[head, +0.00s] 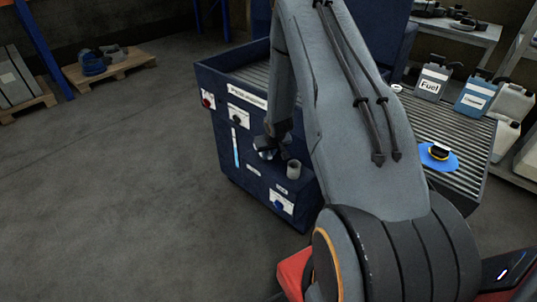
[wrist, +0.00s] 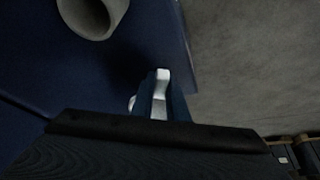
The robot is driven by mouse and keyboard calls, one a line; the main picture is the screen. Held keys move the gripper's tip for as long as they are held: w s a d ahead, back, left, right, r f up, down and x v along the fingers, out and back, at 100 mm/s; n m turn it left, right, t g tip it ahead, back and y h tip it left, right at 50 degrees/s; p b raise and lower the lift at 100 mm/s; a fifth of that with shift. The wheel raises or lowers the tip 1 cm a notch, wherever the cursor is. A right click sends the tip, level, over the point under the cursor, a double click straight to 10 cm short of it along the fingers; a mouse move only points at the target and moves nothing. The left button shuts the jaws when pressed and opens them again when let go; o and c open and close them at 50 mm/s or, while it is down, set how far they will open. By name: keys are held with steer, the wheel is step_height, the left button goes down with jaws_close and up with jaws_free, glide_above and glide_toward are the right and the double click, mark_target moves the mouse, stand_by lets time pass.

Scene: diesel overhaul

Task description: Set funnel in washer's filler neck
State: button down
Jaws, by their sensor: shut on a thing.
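The parts washer (head: 222,100) is a dark blue cabinet in the middle of the head view. Its filler neck (head: 293,169) is a grey, open-topped tube on a low ledge at its front; it also shows at the top left of the wrist view (wrist: 78,25). My gripper (head: 266,147) is just left of the neck and apart from it. In the wrist view, my gripper (wrist: 158,95) is shut on a small silvery piece, which appears to be part of the funnel (wrist: 160,93). The funnel's full shape and its spout are hidden or too dark to tell.
A Fuel can (head: 432,82), a blue can (head: 474,97) and pale cans stand at the right by the ribbed worktop (head: 455,125). A blue pad (head: 444,163) carries a black and yellow item. The floor (head: 110,200) at left is clear, with pallets (head: 112,69) behind.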

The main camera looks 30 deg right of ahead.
stand_by(0.3)
steer(key=c, duration=1.6)
jaws_free()
steer(key=shift+c, duration=0.2)
steer(key=b+v, duration=0.1)
steer(key=v, duration=0.6)
steer(key=shift+s+r, duration=0.15)
steer(key=shift+r, duration=0.2)
